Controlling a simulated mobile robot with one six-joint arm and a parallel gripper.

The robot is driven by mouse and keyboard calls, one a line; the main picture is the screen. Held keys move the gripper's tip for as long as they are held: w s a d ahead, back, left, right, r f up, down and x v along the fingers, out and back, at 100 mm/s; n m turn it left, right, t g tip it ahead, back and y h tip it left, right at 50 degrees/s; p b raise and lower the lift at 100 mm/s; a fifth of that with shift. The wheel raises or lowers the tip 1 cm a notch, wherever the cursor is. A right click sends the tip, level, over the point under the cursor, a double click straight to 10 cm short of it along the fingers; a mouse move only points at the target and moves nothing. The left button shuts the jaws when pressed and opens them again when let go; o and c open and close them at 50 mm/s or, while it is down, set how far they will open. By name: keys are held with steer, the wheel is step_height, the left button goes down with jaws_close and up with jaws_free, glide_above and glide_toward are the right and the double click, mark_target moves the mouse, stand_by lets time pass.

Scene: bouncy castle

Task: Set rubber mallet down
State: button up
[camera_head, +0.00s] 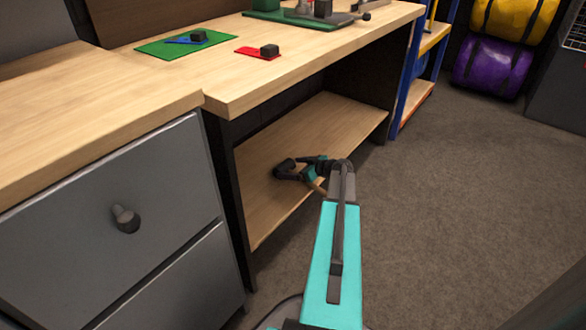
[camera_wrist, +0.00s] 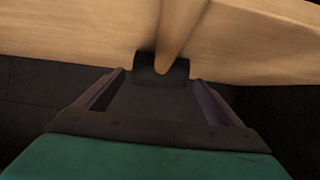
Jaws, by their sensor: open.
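The rubber mallet shows in the wrist view as a pale wooden handle (camera_wrist: 177,36) and a dark block (camera_wrist: 178,72), which looks like its head. The handle runs up the picture against the wooden lower shelf (camera_head: 262,190). The dark block lies between my gripper's fingertips (camera_wrist: 157,77); the fingers stand apart on both sides. In the head view my gripper (camera_head: 290,170) is open, low over the shelf under the workbench. There I cannot clearly tell the mallet from the dark fingers. Whether the mallet rests fully on the shelf is not clear.
The workbench top (camera_head: 150,95) lies above the shelf and limits height. A grey drawer cabinet (camera_head: 110,215) stands at the left. On the bench are a green mat (camera_head: 160,47), a red piece (camera_head: 250,52) and tools. Rolled yellow and purple bundles (camera_head: 495,65) lie at the back right. Floor is clear.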

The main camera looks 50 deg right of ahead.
steer(key=p+v, duration=0.4)
steer(key=v, duration=0.8)
steer(key=shift+r, duration=0.1)
stand_by(0.6)
